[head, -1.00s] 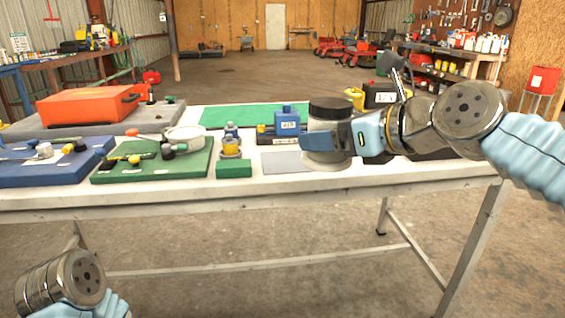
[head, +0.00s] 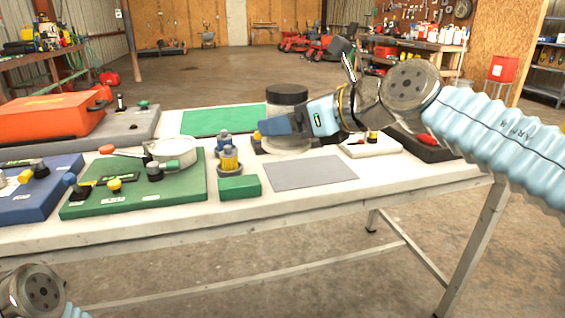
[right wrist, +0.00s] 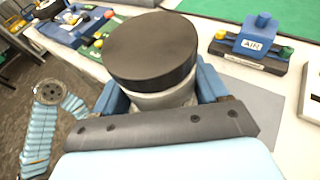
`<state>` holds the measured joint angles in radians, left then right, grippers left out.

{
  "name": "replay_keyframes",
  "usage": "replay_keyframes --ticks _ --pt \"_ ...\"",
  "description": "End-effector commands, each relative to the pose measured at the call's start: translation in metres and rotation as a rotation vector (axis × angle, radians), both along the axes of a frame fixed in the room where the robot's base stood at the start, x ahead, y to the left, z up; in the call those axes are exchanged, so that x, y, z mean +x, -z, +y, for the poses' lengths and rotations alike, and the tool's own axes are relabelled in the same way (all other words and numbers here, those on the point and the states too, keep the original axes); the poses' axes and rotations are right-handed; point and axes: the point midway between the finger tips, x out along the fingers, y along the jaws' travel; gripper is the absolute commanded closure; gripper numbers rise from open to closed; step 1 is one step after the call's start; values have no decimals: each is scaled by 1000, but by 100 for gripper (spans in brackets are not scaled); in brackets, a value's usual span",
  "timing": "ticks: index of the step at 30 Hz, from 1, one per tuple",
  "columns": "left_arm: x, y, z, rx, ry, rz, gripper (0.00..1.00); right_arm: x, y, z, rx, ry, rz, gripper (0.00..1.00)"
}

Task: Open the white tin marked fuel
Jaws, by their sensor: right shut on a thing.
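A jar (head: 287,94) with a broad black lid and a pale body is between the blue fingers of my right gripper (head: 278,124). In the right wrist view the lid (right wrist: 150,48) fills the upper middle, and the fingers press the pale body just below it. The right gripper is shut on the jar, which looks upright. I cannot read a fuel mark on it; much of its body is hidden. I cannot tell whether its base touches the table. My left gripper is out of view; only part of that arm shows at the lower left.
The white table (head: 400,180) holds a bare grey mat (head: 312,173), a green block (head: 240,188), a green board (head: 130,195) with a white round pan (head: 174,150), and a white tray (head: 369,145). A blue AIR block (right wrist: 262,38) stands behind the jar. A red case (head: 45,122) is far left.

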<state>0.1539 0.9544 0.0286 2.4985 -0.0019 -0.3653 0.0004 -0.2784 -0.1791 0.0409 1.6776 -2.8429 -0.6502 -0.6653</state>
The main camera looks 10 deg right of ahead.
Motion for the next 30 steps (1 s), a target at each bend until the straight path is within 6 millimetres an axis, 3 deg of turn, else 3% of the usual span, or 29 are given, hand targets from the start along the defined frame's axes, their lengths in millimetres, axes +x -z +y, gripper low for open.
replay_keyframes --ticks 1,3,9,15,23,30 --pt "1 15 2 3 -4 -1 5 9 12 -1 2 -4 -2 100" --pt "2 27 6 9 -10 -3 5 23 19 -4 -1 -5 -3 100" --pt "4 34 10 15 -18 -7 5 67 34 -22 0 2 1 100" --pt "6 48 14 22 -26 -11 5 94 71 -32 0 1 1 100" --pt "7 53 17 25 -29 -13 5 108 87 -37 0 1 0 100" --pt "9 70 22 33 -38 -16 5 112 122 -38 1 0 -1 100"
